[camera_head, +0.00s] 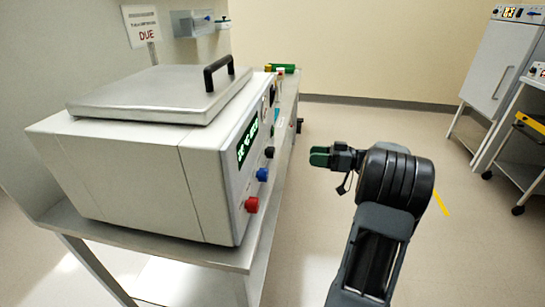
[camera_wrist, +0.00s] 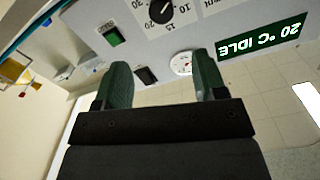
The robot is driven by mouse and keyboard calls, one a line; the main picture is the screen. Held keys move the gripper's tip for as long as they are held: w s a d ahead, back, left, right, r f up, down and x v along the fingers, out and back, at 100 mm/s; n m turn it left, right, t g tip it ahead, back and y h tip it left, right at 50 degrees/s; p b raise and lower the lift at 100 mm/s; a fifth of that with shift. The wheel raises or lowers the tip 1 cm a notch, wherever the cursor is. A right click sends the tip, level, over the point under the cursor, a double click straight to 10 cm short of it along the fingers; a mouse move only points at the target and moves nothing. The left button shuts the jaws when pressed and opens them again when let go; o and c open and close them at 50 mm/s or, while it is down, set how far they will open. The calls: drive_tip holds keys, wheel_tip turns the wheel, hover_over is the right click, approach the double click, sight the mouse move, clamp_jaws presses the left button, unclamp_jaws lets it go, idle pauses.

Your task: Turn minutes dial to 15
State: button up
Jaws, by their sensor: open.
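A dial with a black pointer knob (camera_wrist: 160,11) shows at the top of the wrist view, partly cut off. Numbers including 10, 15 and 20 are printed around it, upside down in the picture; I cannot read its full label or exact setting. It is on the front panel of a white lidded bath unit (camera_head: 150,175) at the left of the head view. My gripper (camera_head: 320,157) is to the right of that panel, apart from it. In the wrist view its green fingers (camera_wrist: 160,80) are spread with nothing between them, below the dial in the picture.
The panel has a green display (camera_wrist: 262,37) reading 20 °C IDLE, a green switch (camera_wrist: 112,34), a black switch (camera_wrist: 146,75) and a white round dial (camera_wrist: 181,63). Red (camera_head: 252,204) and blue (camera_head: 262,174) knobs stick out. Open floor (camera_head: 300,240) lies right of the bench.

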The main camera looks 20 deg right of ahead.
sight(274, 152)
drive_tip(key=x, duration=1.3)
drive_tip(key=shift+a+b, duration=0.1)
drive_tip(key=shift+b, duration=0.25)
drive_tip(key=shift+c, duration=0.5)
drive_tip(key=c, duration=0.8)
drive_tip(key=shift+c, duration=0.2)
